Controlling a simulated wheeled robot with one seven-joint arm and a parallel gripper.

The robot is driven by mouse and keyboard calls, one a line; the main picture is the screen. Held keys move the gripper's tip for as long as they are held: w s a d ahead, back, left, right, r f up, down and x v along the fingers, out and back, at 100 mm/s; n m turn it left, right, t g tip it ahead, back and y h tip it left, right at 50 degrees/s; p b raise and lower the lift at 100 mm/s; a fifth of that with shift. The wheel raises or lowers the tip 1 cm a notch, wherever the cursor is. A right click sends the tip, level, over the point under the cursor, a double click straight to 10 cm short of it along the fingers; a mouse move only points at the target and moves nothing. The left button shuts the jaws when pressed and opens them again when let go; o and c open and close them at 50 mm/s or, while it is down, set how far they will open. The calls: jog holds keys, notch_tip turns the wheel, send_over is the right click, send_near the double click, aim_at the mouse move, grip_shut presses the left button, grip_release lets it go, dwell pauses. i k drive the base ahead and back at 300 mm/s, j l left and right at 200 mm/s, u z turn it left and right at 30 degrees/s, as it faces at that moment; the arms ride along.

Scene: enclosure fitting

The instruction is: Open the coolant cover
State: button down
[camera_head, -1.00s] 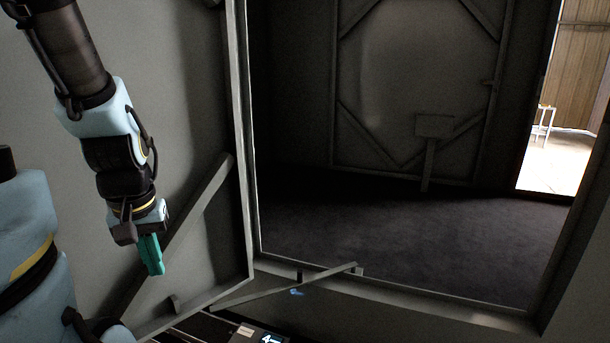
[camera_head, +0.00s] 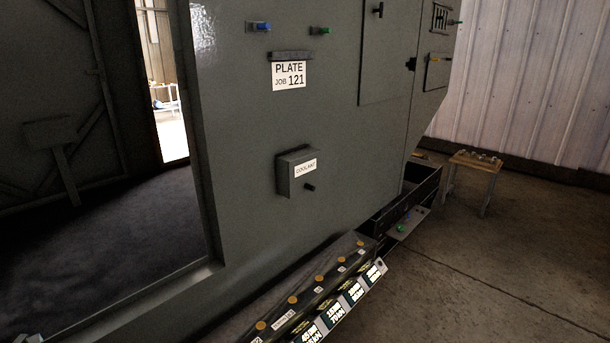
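The coolant cover (camera_head: 298,174) is a small grey box on the dark grey enclosure wall, right of the doorway. It bears a white label reading COOLANT and has a dark knob (camera_head: 309,187) at its lower right. The cover looks shut. My gripper and arm do not show in the present view.
A plate job sign (camera_head: 289,76) hangs above the cover, with a blue knob and a green knob over it. A rack with labelled fronts (camera_head: 320,290) juts out below. A small table (camera_head: 474,170) stands at the right on open floor.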

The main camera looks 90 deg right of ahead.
aim_at(299, 169)
jog(key=k+l, duration=0.3)
jog(key=l, duration=0.2)
jog(key=k+l, duration=0.65)
jog(key=l, duration=0.3)
jog(key=k+l, duration=0.65)
jog(key=l, duration=0.3)
jog(key=k+l, duration=0.35)
jog(key=l, duration=0.15)
jog(key=k+l, duration=0.3)
jog(key=l, duration=0.15)
